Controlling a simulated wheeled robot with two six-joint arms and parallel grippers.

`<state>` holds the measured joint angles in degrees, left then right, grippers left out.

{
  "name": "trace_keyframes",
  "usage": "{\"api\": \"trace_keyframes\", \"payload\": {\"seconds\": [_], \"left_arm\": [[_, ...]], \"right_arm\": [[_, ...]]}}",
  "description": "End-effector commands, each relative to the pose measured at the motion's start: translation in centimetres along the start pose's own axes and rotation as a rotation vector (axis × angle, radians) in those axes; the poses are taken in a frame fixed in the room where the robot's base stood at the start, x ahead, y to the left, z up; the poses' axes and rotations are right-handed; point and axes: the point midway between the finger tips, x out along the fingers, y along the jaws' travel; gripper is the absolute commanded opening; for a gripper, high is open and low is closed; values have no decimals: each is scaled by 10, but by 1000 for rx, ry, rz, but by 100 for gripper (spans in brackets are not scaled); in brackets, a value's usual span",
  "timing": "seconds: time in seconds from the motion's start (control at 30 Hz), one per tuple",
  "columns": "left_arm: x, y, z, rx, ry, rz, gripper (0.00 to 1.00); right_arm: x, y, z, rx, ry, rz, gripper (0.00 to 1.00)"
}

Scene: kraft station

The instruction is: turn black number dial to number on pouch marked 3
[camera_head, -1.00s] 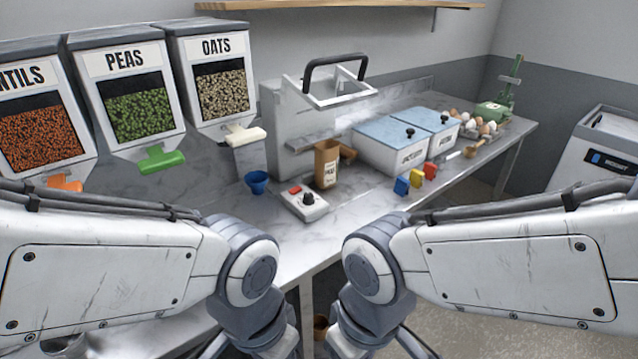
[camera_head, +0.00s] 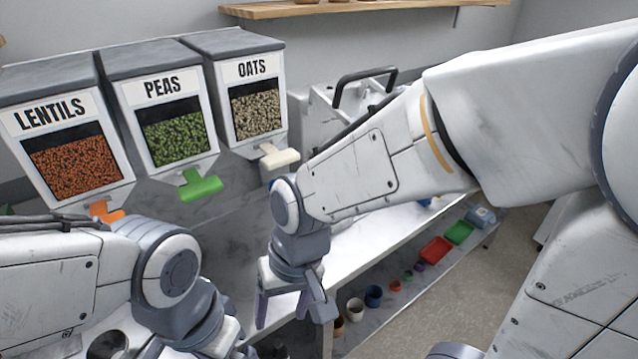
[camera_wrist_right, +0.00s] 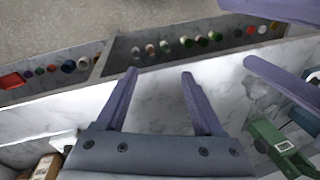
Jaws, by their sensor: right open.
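The black number dial and the pouch marked 3 do not show in the current views. My right arm covers most of the worktop where a small white box with a black knob stood earlier. My right gripper (camera_head: 292,312) is open with nothing between its fingers, near the worktop's front edge. In the right wrist view its two purple fingers (camera_wrist_right: 159,73) are apart over pale marble. A brown thing with a white label (camera_wrist_right: 40,166) is cut off at the lower left there. My left arm is at lower left in the head view, and its fingertips cannot be made out.
Dispensers of lentils (camera_head: 75,165), peas (camera_head: 178,138) and oats (camera_head: 256,108) stand at the left. Under the worktop, a lower shelf holds several cups, a red tray (camera_head: 436,250) and a green tray (camera_head: 459,233). A green thing with a label (camera_wrist_right: 283,145) shows in the wrist view.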

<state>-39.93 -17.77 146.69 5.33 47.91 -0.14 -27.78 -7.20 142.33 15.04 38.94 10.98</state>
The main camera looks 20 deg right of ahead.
Motion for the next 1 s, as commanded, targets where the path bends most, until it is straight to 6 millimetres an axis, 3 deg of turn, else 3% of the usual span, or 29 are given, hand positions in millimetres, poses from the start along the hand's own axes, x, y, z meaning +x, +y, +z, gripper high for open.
{"api": "trace_keyframes", "payload": {"seconds": [0.03, 0.17, 0.3, 0.37, 0.5, 0.6, 0.7, 0.83, 1.0], "left_arm": [[-43, 3, -3, 1, 1, 0, 100], [-92, 7, -5, 2, 1, 0, 100], [-142, 10, -8, 4, 1, 0, 100], [-160, 12, -9, 5, 0, 0, 100], [-175, 13, -9, 5, 0, 0, 100], [-183, 13, -10, 6, 0, 0, 100], [-188, 14, -10, 6, 0, 0, 100], [-190, 14, -10, 6, 0, 0, 100], [-181, 13, -10, 5, 0, 0, 100]], "right_arm": [[-34, 0, -24, 162, 16, -17, 69], [-67, 19, -78, 564, 78, -67, 69], [-98, 60, -130, 1006, 155, -110, 69], [-105, 84, -154, 1263, 186, -143, 69], [-88, 135, -206, 1967, 223, -276, 69], [-74, 171, -228, 2399, 236, -364, 69], [-63, 198, -238, 2701, 245, -432, 69], [-53, 216, -243, 2900, 251, -480, 69], [-32, 221, -249, 2943, 250, -491, 69]]}}
